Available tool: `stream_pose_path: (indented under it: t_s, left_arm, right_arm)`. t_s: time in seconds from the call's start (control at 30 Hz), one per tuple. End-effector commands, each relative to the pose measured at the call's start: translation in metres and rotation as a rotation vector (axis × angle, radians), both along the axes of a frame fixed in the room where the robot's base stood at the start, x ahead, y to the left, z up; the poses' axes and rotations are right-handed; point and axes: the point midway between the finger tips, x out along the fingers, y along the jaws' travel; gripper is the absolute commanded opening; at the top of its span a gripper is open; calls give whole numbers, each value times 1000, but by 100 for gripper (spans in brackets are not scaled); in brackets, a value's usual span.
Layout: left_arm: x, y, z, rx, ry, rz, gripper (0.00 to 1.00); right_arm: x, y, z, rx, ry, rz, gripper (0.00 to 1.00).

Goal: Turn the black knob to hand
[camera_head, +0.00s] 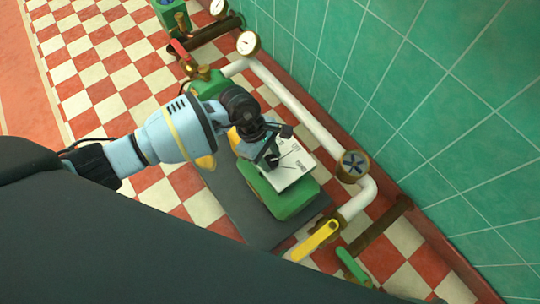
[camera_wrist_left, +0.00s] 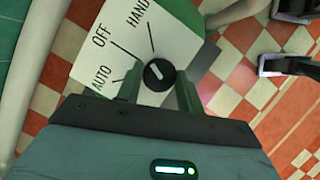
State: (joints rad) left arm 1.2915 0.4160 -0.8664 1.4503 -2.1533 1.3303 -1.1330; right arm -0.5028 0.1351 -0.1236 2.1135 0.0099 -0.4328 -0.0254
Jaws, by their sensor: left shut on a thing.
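The black knob (camera_wrist_left: 159,75) sits on a white plate (camera_wrist_left: 88,42) marked AUTO, OFF and HAND, each with a line. Its short white mark slants; I cannot tell exactly which label it points to. In the head view the plate (camera_head: 291,172) lies on top of a green box (camera_head: 290,203). My left gripper (camera_wrist_left: 158,88) is shut on the knob, one finger on each side. In the head view the left gripper (camera_head: 270,149) reaches down to the plate and partly hides the knob. My right gripper is not in view.
A yellow lever (camera_head: 316,239) and a green lever (camera_head: 353,265) stand near the box. A gauge (camera_head: 248,43) is farther back. Checkered floor is open at left.

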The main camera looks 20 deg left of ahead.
Motion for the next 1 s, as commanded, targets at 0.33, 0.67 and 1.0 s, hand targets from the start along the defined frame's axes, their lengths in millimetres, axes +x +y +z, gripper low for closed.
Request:
stream_pose_path:
  t_s: [0.33, 0.67, 1.0]
  left_arm:
    - [2, 1, -2, 3, 0, -256, 14]
    - [2, 0, -1, 2, 1, -376, 14]
    - [2, 0, 0, 2, 0, -394, 14]
  right_arm:
    - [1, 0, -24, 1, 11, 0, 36]
    - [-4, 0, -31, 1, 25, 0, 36]
    - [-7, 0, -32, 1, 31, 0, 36]
